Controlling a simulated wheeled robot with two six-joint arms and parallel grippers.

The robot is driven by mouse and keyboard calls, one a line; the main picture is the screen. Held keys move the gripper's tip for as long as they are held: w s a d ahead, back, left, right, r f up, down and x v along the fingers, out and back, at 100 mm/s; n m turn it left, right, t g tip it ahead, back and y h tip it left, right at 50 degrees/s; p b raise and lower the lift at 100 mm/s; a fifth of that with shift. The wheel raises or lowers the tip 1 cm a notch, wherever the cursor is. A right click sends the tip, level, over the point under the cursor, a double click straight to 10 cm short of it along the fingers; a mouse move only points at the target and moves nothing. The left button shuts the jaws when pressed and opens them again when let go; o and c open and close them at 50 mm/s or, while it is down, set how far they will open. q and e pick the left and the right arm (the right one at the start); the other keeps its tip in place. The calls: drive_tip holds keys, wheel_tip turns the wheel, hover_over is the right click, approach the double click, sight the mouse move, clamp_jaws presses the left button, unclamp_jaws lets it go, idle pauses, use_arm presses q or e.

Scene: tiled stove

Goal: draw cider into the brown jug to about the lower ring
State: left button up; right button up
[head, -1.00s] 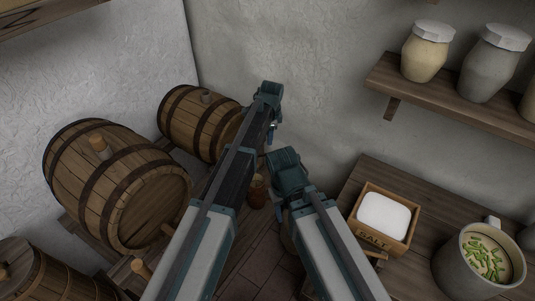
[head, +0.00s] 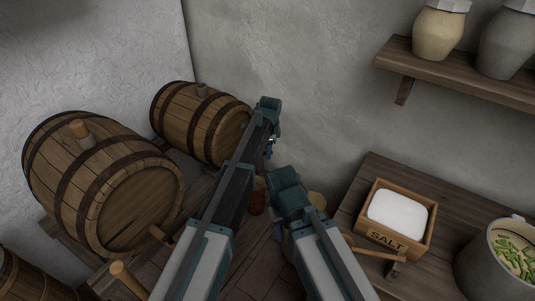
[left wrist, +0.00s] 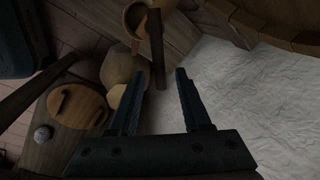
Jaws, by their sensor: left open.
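The brown jug (head: 257,197) stands low between my two arms in the head view, partly covered by them. In the left wrist view, a round brown vessel with a dark opening (left wrist: 136,16) at the top looks like it. My left gripper (head: 270,147) is beside the front of the far barrel (head: 203,123). Its two fingers (left wrist: 159,75) are apart with nothing held between them. A dark upright wooden piece (left wrist: 157,45), perhaps a tap handle, shows just beyond the fingertips. My right gripper (head: 280,222) is mostly hidden by its own wrist. The cider level inside the jug cannot be seen.
A larger barrel (head: 95,185) lies at left, with another barrel (head: 22,280) at the lower left corner. At right, a wooden counter (head: 375,178) holds a salt box (head: 385,235) and a grey pot (head: 480,270). A shelf with jars (head: 455,75) is above.

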use_arm(q)
clamp_jaws()
idle(1.4)
